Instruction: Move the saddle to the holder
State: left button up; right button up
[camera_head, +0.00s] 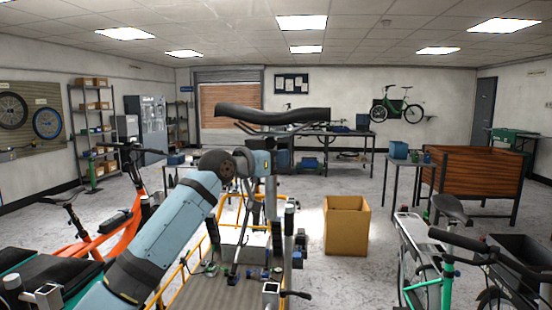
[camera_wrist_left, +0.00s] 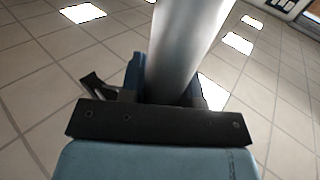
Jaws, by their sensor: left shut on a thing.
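The black saddle (camera_head: 272,115) is raised in the middle of the head view, seen from the side and roughly level, with its rails underneath. My left gripper (camera_head: 268,160) is just below it, shut on the saddle's post. The left wrist view shows the silver post (camera_wrist_left: 185,50) standing between the fingers of my left gripper (camera_wrist_left: 170,92). The saddle itself is out of that view. I cannot tell which thing is the holder. My right gripper is not in view.
A yellow-railed cargo bed (camera_head: 222,292) with small parts lies below my arm. A cardboard box (camera_head: 346,228) stands on the floor to its right. An orange bike (camera_head: 128,222) is at left, a green bike (camera_head: 428,272) at right. A wooden crate (camera_head: 478,173) stands farther back.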

pick_arm(q)
jog(key=shift+r+p, duration=1.1)
jog(key=shift+r, duration=0.35)
